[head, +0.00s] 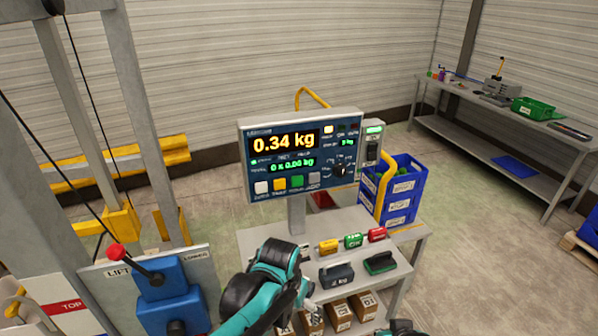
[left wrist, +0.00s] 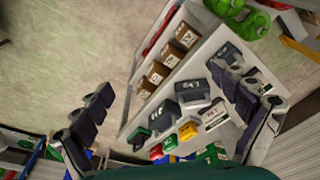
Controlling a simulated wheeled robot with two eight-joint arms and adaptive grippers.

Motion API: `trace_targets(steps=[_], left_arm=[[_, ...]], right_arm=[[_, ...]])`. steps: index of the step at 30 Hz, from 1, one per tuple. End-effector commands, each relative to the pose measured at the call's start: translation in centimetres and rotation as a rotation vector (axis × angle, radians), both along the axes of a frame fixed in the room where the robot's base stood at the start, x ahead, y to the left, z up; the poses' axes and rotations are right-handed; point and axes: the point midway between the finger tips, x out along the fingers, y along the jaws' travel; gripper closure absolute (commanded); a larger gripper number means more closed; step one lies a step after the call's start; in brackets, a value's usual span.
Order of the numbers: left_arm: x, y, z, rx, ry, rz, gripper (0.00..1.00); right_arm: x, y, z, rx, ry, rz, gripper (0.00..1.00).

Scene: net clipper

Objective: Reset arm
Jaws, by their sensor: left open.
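My left arm (head: 275,282), teal and black, rises from the bottom edge in the head view and bends in front of the cart's left side. Its gripper is not clearly visible there. In the left wrist view my left gripper (left wrist: 165,78) is open, its two dark fingers spread wide with nothing held between them. The cart's boxes and blocks show beyond the fingers, and the right finger overlaps the cart top. A small teal and black part of my right arm (head: 402,327) shows at the bottom edge of the head view. My right gripper is not in view.
A scale display (head: 303,155) reading 0.34 kg stands on the grey cart (head: 262,240). Yellow, green and red blocks, a dark weight (head: 336,275) and cardboard boxes (head: 338,315) are on the cart. A blue lift control (head: 170,305) stands left; a blue crate (head: 407,190) is behind.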

Motion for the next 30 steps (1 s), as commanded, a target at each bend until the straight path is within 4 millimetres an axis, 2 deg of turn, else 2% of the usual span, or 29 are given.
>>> trace_targets(steps=[8,14,19,24,30], left_arm=[[-0.9,2.7,0.6,-0.02,-0.056,0.061,0.02],[-2.3,5.7,1.1,-0.042,-0.125,0.134,0.02],[-4.5,9.4,0.9,-0.066,-0.217,0.23,0.02],[-7.3,13.4,-0.2,-0.09,-0.337,0.348,0.02],[-9.1,15.6,-1.1,-0.101,-0.424,0.424,0.02]], right_arm=[[0.0,0.0,-1.0,0.0,0.0,0.0,1.0],[0.0,0.0,-2.2,0.0,0.0,0.0,1.0],[0.1,0.0,-3.7,0.0,0.0,0.0,1.0],[0.1,0.0,-5.6,0.0,0.0,0.0,1.0],[0.1,0.0,-6.5,0.0,0.0,0.0,1.0]])
